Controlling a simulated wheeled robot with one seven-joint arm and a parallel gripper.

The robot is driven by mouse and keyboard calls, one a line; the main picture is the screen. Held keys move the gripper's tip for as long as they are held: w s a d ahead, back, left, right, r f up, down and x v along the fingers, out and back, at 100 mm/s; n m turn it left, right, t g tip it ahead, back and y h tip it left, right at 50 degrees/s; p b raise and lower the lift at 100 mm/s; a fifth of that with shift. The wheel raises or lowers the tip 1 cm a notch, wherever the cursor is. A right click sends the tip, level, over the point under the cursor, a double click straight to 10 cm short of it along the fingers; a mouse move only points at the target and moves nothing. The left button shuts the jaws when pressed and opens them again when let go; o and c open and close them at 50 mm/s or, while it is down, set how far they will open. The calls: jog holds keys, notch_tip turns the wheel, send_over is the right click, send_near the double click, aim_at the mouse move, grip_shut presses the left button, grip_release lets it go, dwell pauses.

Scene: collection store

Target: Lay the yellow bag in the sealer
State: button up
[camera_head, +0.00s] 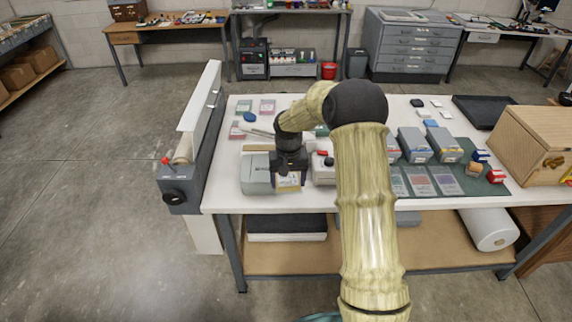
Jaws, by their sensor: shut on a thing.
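My gripper (290,168) points down over the front edge area of the white table. It is shut on a small flat bag with yellow on it (287,182), which shows just below the fingers. The gripper hides much of the bag's upper part. A grey box-shaped device (257,176) stands directly left of the bag, and a pale device with a red knob (325,169) stands directly right. I cannot tell for sure which device is the sealer, or whether the bag touches either one.
Grey boxes (411,146) and several flat bags (419,181) lie right of my arm. A wooden box (528,142) stands at the right.

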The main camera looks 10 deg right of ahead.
jog(key=s+f+b, duration=0.1)
jog(key=s+f, duration=0.3)
jog(key=f, duration=0.3)
jog(key=s+f+n+b, duration=0.1)
jog(key=s+f+b, duration=0.1)
jog(key=f, duration=0.5)
jog(key=s+f+b, duration=0.1)
jog(key=s+f, duration=0.4)
jog(key=f, duration=0.1)
jog(key=shift+s+d+f, duration=0.15)
jog(key=shift+s+f, duration=0.15)
jog(key=shift+f, duration=0.1)
